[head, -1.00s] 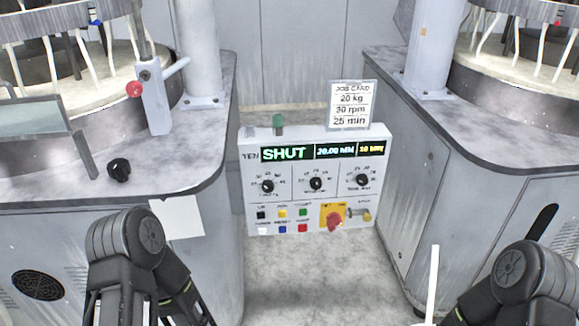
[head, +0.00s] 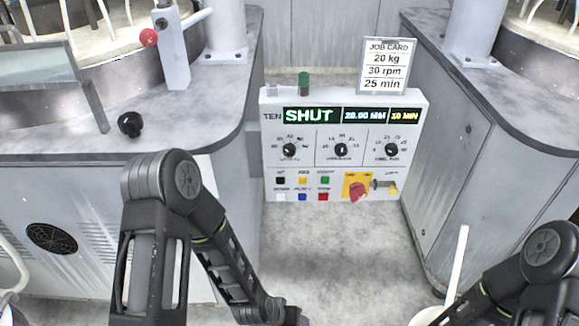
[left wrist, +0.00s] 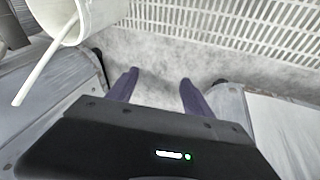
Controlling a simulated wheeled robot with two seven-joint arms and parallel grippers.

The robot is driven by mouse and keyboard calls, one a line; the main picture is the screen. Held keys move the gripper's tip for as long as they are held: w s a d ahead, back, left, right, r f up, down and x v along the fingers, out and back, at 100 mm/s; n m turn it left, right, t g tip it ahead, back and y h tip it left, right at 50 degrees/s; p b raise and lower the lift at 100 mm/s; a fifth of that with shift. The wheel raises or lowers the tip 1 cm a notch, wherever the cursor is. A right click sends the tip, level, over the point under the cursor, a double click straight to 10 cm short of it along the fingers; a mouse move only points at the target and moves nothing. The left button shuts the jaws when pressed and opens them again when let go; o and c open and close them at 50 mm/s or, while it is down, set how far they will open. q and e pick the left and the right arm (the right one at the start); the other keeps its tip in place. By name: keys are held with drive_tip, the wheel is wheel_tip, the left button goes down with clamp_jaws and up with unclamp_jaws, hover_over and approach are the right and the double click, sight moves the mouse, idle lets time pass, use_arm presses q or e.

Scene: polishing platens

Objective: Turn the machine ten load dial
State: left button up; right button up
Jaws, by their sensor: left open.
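The machine ten control panel (head: 341,125) stands between two machines in the head view, its display reading SHUT, 20.00 MM and 10 MIN. Three black dials sit in a row below the display. The left one (head: 289,150) looks like the load dial, though its label is too small to read surely. The job card (head: 385,66) above reads 20 kg, 30 rpm, 25 min. My left gripper (left wrist: 158,88) is open and empty in the left wrist view, over grey floor. It is below and apart from the panel. My right arm shows at lower right; its gripper is out of view.
A red and yellow switch (head: 357,189) and small coloured buttons lie under the dials. Machine cabinets (head: 468,150) flank the gap. A loose black knob (head: 130,124) sits on the left top. A white container (left wrist: 85,18) with a stick is near my left gripper.

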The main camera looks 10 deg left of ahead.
use_arm(q)
drive_tip(key=w+a+t+y+b, duration=0.25)
drive_tip(key=w+t+b, duration=0.35)
drive_tip(key=w, duration=0.9)
drive_tip(key=n+t+y+b, duration=0.3)
drive_tip(key=t+y+b, duration=0.35)
drive_tip(key=b, duration=0.65)
approach(289, 153)
drive_tip(key=shift+s+a+f+t+h, duration=0.2)
drive_tip(key=shift+a+t+h, duration=0.3)
drive_tip(key=shift+h, duration=0.3)
use_arm(e)
wheel_tip(289, 153, down, 21)
drive_tip(key=shift+w+d+f, duration=0.2)
use_arm(q)
drive_tip(key=shift+w, duration=0.15)
drive_tip(key=b+x, duration=0.1)
drive_tip(key=x, duration=0.5)
drive_tip(key=shift+w+f, duration=0.1)
drive_tip(key=shift+f, duration=0.05)
drive_tip(key=shift+w+a, duration=0.2)
drive_tip(key=shift+w, duration=0.5)
use_arm(e)
drive_tip(key=shift+w+d+f, duration=0.15)
drive_tip(key=shift+f, duration=0.35)
